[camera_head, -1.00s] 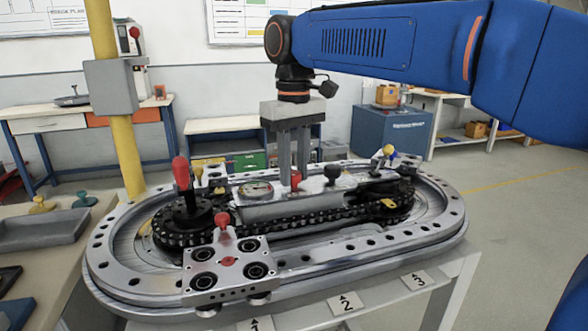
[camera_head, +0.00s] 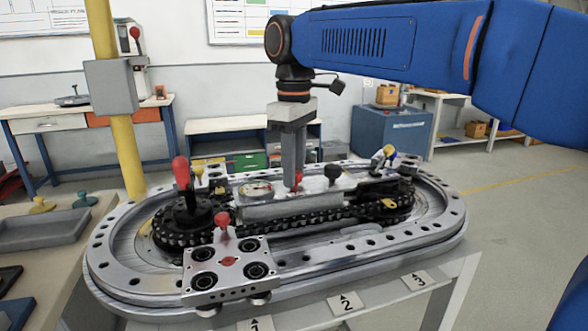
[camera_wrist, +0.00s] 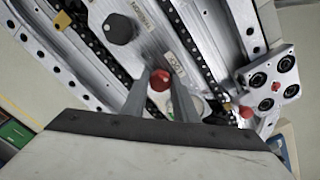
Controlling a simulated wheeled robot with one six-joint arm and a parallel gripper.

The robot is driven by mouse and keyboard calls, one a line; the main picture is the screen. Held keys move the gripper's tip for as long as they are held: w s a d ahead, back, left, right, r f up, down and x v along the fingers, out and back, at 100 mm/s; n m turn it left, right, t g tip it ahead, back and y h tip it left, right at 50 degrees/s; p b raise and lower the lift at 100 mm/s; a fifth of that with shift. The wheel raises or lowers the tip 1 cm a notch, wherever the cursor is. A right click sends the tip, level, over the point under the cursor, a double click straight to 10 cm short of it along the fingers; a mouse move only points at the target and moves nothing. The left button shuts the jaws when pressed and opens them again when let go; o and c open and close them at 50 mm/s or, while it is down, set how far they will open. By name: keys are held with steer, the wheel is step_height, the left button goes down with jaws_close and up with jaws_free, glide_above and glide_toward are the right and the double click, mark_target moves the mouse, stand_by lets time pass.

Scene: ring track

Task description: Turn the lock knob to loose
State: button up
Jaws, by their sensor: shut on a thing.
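The red lock knob (camera_head: 298,178) sits on the silver centre plate of the ring track (camera_head: 325,262). In the wrist view the red lock knob (camera_wrist: 160,80) lies between the two fingertips, beside a small label (camera_wrist: 173,63). My gripper (camera_head: 293,186) points straight down and is shut on the knob; in the wrist view the gripper (camera_wrist: 160,86) has a finger on each side of it. In the head view the fingers stand one behind the other and hide part of the knob. I cannot read which setting the knob points to.
A black knob (camera_head: 333,172) stands just right of my gripper. A round gauge (camera_head: 256,189) and a red-topped lever (camera_head: 181,172) stand to the left. A carriage plate (camera_head: 228,267) with a red knob sits at the front left. A chain (camera_head: 300,221) runs around the centre.

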steer(key=o, duration=1.1)
steer(key=shift+c, duration=0.2)
step_height(320, 180, up, 17)
steer(key=shift+r, duration=0.2)
steer(key=shift+s, duration=0.15)
